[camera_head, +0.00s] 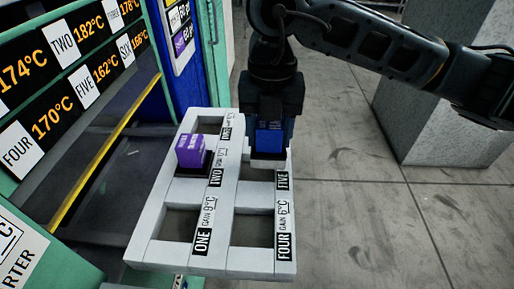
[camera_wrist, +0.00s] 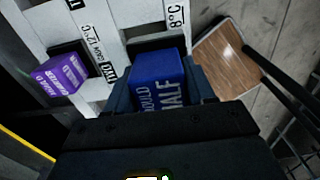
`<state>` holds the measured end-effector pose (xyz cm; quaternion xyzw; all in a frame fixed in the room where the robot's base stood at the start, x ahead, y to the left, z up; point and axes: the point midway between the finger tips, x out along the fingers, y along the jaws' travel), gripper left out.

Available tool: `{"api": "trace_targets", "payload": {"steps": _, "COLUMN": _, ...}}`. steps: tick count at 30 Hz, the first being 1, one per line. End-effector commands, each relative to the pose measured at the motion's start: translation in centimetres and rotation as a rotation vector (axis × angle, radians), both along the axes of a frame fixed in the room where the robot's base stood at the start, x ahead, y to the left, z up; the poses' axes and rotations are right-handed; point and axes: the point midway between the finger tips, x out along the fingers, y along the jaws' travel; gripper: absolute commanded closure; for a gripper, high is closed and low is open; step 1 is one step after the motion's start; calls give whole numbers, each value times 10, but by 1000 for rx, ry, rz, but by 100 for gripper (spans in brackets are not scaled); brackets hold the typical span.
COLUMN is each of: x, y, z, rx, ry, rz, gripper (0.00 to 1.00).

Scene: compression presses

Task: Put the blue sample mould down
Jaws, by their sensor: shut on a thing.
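The blue sample mould (camera_head: 269,139) is held in my gripper (camera_head: 270,150), which is shut on it. It hangs over the right column of the pale grey compartment rack (camera_head: 188,252), near the cell behind label FIVE. The wrist view also shows the blue mould (camera_wrist: 157,80), its lettered face towards the camera, with a dark opening partly visible beyond it. Whether its underside touches the rack is hidden by my gripper.
A purple mould (camera_head: 191,150) sits in the cell at label TWO, left of my gripper. Cells ONE and FOUR are empty. A green-framed press with temperature signs (camera_head: 65,85) stands at left. A wood-topped stool (camera_wrist: 225,58) shows right of the rack.

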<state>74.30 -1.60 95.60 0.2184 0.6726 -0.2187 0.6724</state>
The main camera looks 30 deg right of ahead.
Motion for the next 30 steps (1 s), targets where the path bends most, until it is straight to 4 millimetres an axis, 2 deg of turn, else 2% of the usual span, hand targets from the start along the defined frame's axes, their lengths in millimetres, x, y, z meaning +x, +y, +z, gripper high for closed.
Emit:
{"api": "trace_targets", "payload": {"steps": 3, "x": 9, "y": 11, "z": -7, "rx": 2, "ry": -1, "rz": 0, "gripper": 100}}
{"api": "trace_targets", "payload": {"steps": 11, "x": 14, "y": 16, "z": -16, "rx": 1, "ry": -1, "rz": 0, "gripper": 100}}
{"api": "trace_targets", "payload": {"steps": 21, "x": 14, "y": 16, "z": -51, "rx": 1, "ry": -2, "rz": -2, "gripper": 100}}
{"api": "trace_targets", "payload": {"steps": 30, "x": 14, "y": 16, "z": -53, "rx": 0, "ry": -3, "rz": -1, "gripper": 100}}
